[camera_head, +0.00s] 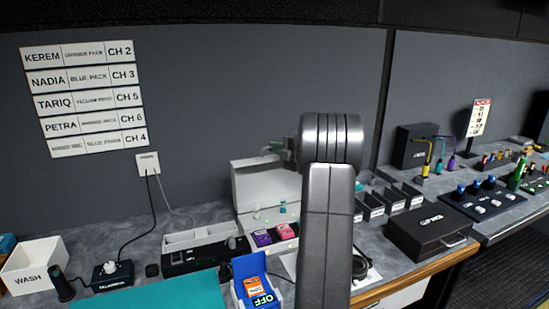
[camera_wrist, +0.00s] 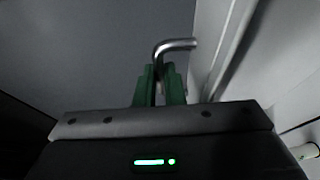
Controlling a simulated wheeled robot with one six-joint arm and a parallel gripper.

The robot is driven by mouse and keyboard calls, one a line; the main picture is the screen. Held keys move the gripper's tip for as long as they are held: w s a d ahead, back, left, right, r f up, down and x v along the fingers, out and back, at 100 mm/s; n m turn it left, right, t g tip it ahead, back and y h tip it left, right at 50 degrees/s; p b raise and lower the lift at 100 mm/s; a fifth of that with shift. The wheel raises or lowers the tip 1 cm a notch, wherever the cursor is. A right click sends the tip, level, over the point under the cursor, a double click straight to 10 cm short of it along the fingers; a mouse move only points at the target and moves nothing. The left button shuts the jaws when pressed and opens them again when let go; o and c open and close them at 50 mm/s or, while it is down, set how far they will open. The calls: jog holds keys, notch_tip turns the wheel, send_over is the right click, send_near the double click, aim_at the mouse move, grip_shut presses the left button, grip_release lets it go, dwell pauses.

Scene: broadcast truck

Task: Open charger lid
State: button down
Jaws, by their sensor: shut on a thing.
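The white charger lid (camera_head: 262,186) stands raised, near upright, at the back of the charger in the head view. Its pale surface (camera_wrist: 222,60) also shows at the right in the wrist view. My gripper (camera_head: 273,148) is at the lid's top edge, partly hidden by my arm. In the wrist view the green fingers of my gripper (camera_wrist: 160,85) are shut on a bent metal handle (camera_wrist: 176,45). A purple pack (camera_head: 262,238) and a pink pack (camera_head: 285,231) sit in front of the lid. My arm hides the charger's right side.
A blue holder (camera_head: 245,266) with an orange pack and an OFF label stands in front. A black case (camera_head: 430,232) and small dark bins (camera_head: 408,191) are to the right. A white WASH box (camera_head: 36,265) is at the left. The grey wall is close behind.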

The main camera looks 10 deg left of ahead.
jog(key=shift+s+d+r+b, duration=0.1)
jog(key=shift+s+d+b, duration=0.35)
jog(key=shift+b, duration=0.3)
jog(key=shift+a, duration=0.1)
jog(key=c, duration=1.8)
grip_release()
jog(key=f+b+v, duration=0.1)
jog(key=v, duration=1.2)
jog(key=shift+s+d+r+b, duration=0.2)
jog(key=shift+s+d+b, duration=0.1)
